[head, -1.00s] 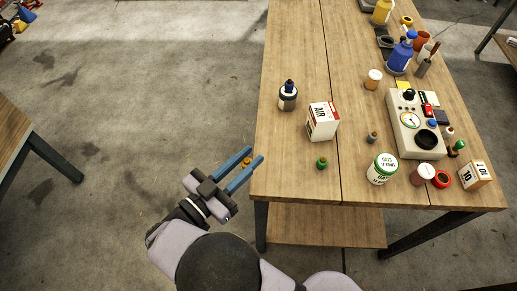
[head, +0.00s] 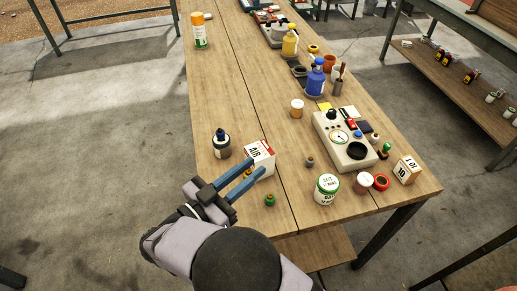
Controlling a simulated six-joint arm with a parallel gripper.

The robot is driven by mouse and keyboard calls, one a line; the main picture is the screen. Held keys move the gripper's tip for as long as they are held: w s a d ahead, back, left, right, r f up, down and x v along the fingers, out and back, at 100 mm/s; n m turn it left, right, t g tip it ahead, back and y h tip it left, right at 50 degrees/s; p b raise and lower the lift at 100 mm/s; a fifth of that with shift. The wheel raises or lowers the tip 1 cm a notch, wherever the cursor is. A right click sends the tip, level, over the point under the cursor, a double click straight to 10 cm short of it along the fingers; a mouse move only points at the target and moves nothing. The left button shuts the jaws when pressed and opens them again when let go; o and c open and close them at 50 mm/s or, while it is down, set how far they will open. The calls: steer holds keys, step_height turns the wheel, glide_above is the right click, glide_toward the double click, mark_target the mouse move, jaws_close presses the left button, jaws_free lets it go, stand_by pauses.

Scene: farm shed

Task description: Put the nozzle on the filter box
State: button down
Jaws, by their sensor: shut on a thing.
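The filter box (head: 265,157) is a white and red carton marked AIR, standing upright on the near left part of the wooden table (head: 225,100). My gripper (head: 256,165) is over the table's near left edge, with its two blue fingers pointing at the box and overlapping its lower left side in the view. A small brass-yellow piece, which looks like the nozzle (head: 248,173), shows between the fingers and is mostly hidden by them. I cannot tell whether the fingers touch the box.
A dark bottle (head: 221,143) stands left of the box. A small green-based fitting (head: 269,200) and a grey one (head: 309,160) stand nearby. The table's far left is mostly clear.

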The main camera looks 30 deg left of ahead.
steer(key=w+d+r+h, duration=0.1)
steer(key=w+d+r, duration=0.1)
steer(key=w+r, duration=0.3)
steer(key=w+d+r, duration=0.2)
steer(key=w+d, duration=0.1)
steer(key=w, duration=0.3)
steer(key=n+y, duration=0.4)
steer(key=y, duration=0.4)
glide_above(260, 150)
steer(key=shift+f+p, duration=1.3)
steer(key=shift+f, duration=3.85)
steer(key=shift+f, duration=0.2)
steer(key=c, duration=1.5)
jaws_free()
steer(key=shift+c, duration=0.2)
steer(key=shift+r, duration=0.15)
